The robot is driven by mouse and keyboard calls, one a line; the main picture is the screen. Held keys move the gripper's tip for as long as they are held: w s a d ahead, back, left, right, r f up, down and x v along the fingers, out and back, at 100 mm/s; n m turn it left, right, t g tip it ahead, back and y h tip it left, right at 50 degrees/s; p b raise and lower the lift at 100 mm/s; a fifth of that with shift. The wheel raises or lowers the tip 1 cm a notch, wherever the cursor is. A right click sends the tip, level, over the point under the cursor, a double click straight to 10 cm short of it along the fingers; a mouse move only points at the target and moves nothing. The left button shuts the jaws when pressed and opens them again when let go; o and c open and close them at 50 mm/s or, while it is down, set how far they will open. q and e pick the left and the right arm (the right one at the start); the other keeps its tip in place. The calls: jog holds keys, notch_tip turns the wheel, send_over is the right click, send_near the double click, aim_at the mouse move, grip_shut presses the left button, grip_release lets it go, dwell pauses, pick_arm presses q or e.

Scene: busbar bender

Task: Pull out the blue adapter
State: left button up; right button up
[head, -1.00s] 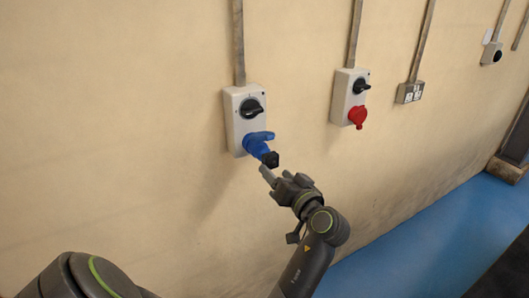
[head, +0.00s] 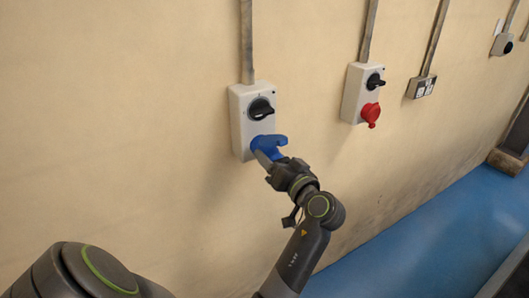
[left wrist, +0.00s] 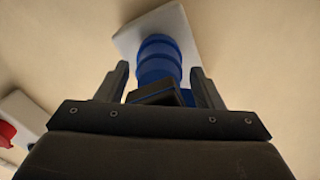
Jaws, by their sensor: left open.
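The blue adapter (head: 268,145) is plugged into the lower part of a white switch box (head: 241,139) on the wall. Its black end is hidden behind my gripper in the head view. My left gripper (head: 268,158) is at the adapter, open. In the left wrist view the blue adapter (left wrist: 158,58) with its black end (left wrist: 158,93) sits between the two open fingers of my left gripper (left wrist: 161,82), with a gap on each side. My right gripper is not in view.
A second white box (head: 355,92) with a red socket (head: 371,113) is on the wall to the right. Conduits run up the wall. The blue floor (head: 400,232) is clear at lower right.

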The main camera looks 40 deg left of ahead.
pick_arm(q)
jog(key=shift+w, duration=0.2)
jog(key=shift+r, duration=0.1)
jog(key=shift+s+a, duration=0.1)
jog(key=shift+a, duration=0.1)
jog(key=shift+d, duration=0.1)
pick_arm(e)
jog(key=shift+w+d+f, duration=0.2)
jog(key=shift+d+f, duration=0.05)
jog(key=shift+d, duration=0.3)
pick_arm(q)
jog(key=shift+c, duration=0.5)
jog(key=c, duration=0.7)
jog(key=shift+c, duration=0.4)
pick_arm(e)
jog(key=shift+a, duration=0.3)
